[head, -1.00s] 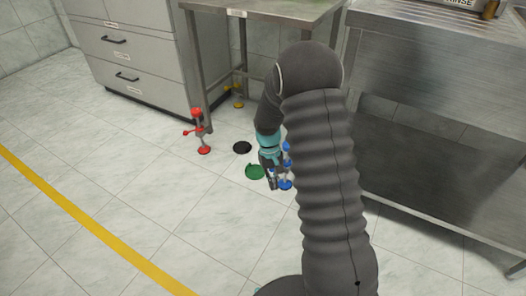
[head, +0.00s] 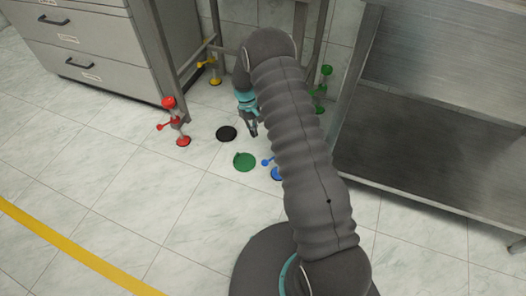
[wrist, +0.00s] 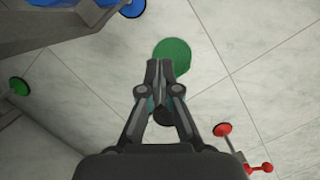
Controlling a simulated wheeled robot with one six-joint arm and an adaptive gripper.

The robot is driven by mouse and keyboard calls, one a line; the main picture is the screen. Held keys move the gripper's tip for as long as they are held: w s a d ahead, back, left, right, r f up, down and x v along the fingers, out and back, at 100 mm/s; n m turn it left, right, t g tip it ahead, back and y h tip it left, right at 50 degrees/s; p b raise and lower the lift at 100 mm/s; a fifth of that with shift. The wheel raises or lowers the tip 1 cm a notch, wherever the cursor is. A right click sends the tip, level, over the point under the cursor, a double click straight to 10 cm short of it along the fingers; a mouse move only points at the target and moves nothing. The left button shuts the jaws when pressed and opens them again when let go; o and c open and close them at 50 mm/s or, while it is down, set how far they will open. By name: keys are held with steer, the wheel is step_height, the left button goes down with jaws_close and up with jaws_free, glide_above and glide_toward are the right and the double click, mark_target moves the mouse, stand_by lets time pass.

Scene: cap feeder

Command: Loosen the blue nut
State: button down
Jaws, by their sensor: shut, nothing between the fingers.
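The blue stand shows in the head view as a round blue foot (head: 277,173) and a small blue side knob (head: 266,162); its upper part is hidden behind my arm. In the wrist view, a blue disc (wrist: 133,8) and a larger blue part (wrist: 70,3) on a grey metal piece are cut by the top edge. I cannot tell which part is the nut. My gripper (wrist: 155,66) is shut and empty, pointing down, apart from the blue parts. It also shows in the head view (head: 254,132), up and left of the blue foot.
A green floor disc (head: 244,162) and a black one (head: 226,133) lie near my gripper. A red stand (head: 183,141) is left, a yellow one (head: 214,81) behind, a green one (head: 322,85) right. Drawers (head: 85,48) and a steel table (head: 440,130) flank the area. Floor at left is clear.

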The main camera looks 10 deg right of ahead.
steer(key=s+d+f+p, duration=0.1)
steer(key=s+f, duration=0.5)
steer(key=f, duration=0.2)
steer(key=shift+d+f, duration=0.15)
steer(key=shift+f, duration=0.25)
